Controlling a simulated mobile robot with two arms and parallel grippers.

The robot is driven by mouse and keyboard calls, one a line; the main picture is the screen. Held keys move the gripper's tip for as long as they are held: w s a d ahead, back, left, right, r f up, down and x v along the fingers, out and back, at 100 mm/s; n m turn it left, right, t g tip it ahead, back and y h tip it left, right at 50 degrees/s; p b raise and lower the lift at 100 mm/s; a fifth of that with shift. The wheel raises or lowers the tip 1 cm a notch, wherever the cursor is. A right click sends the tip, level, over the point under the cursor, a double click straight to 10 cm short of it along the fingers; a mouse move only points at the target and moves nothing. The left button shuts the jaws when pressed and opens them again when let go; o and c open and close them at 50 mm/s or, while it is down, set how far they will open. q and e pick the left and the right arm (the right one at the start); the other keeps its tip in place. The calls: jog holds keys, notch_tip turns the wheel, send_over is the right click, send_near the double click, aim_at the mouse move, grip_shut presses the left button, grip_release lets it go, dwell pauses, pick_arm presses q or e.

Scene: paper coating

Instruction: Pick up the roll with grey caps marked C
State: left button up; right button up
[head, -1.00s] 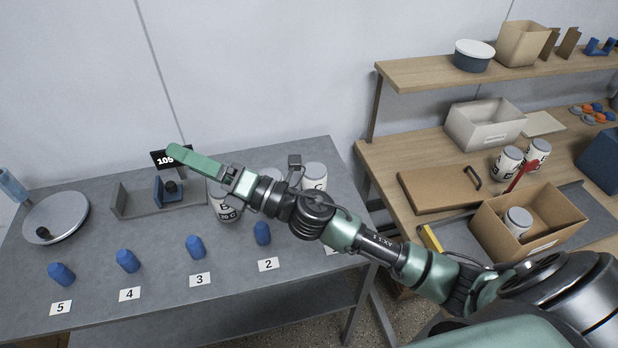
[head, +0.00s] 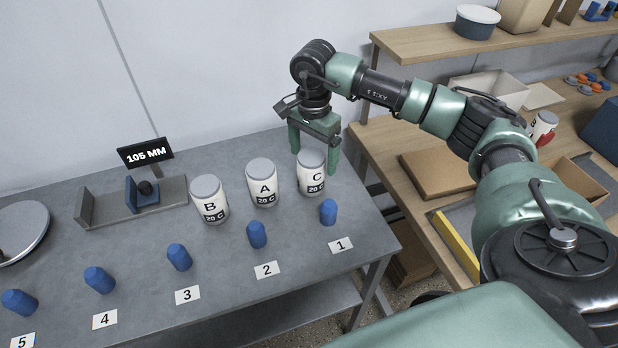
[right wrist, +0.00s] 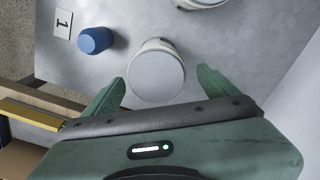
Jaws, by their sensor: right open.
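The roll marked C (head: 311,174) stands upright on the grey table, at the right end of a row of three white rolls with grey caps. Roll A (head: 262,186) and roll B (head: 209,203) stand to its left. My right gripper (head: 314,158) is open, pointing down, with its fingers about roll C's top. In the right wrist view, roll C's grey cap (right wrist: 157,78) shows between and just beyond the two green fingertips, apart from both. Whether the fingers reach around its sides is hard to tell. My left gripper is not in view.
Several blue pegs stand by numbered cards in front of the rolls; peg 1 (head: 328,212) is close to roll C. A grey fixture (head: 184,190) with a 105 MM display (head: 146,153) stands left. A wooden bench (head: 390,150) with boxes is at right.

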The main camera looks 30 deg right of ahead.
aim_at(311, 178)
jog(key=shift+s+f, duration=0.1)
jog(key=shift+f, duration=0.35)
jog(key=f+p, duration=0.2)
jog(key=f, duration=0.1)
jog(key=f+p, duration=0.1)
jog(key=f, duration=0.1)
jog(key=shift+s+a+f, duration=0.15)
jog(key=shift+a+f, duration=0.05)
jog(key=shift+a, duration=0.2)
jog(key=shift+f+p, duration=0.3)
jog(key=shift+f, duration=0.3)
jog(key=c, duration=1.4)
jog(key=shift+c, duration=1.1)
jog(key=shift+r, duration=0.1)
